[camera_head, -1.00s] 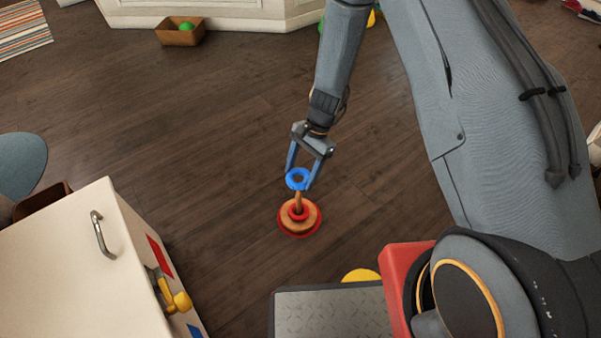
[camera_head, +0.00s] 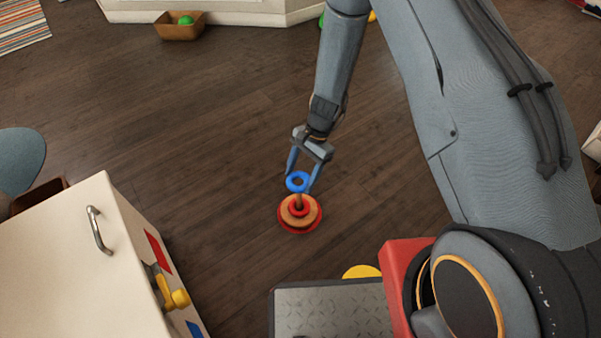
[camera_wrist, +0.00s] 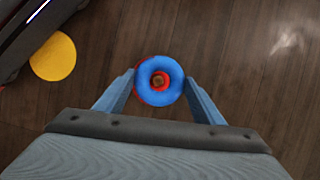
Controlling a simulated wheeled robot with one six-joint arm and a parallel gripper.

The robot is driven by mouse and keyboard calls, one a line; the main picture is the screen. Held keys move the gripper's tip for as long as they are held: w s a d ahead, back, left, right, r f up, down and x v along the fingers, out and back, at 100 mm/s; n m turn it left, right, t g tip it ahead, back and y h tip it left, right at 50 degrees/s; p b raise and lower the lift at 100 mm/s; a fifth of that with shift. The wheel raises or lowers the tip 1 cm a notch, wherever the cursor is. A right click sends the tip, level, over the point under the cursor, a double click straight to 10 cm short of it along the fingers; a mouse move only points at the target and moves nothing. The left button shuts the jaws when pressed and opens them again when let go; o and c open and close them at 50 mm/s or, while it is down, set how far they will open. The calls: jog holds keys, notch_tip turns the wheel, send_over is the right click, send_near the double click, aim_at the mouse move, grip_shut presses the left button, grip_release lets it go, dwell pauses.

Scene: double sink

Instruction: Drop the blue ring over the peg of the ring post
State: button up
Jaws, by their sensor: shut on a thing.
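The blue ring (camera_head: 297,182) is held between the fingers of my gripper (camera_head: 300,178), at the top of the ring post's peg in the head view. In the wrist view the blue ring (camera_wrist: 160,72) sits between the two fingertips (camera_wrist: 159,82), and the brown peg top shows inside its hole. The ring post (camera_head: 300,214) stands upright on the floor, with a wooden peg and base, a small red ring around the peg and a red rim at the bottom. In the wrist view the blue ring hides most of the post.
A cream cabinet (camera_head: 70,262) with a metal handle and yellow latch stands at the left. A brown box (camera_head: 180,25) with a green ball lies at the back. A yellow disc (camera_head: 361,271) lies by my base. The floor around the post is clear.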

jog(key=shift+f+b, duration=1)
jog(key=shift+f, duration=1.3)
jog(key=o, duration=1.1)
jog(key=shift+r, duration=0.1)
jog(key=shift+p+v, duration=1.3)
jog(key=shift+v, duration=2.5)
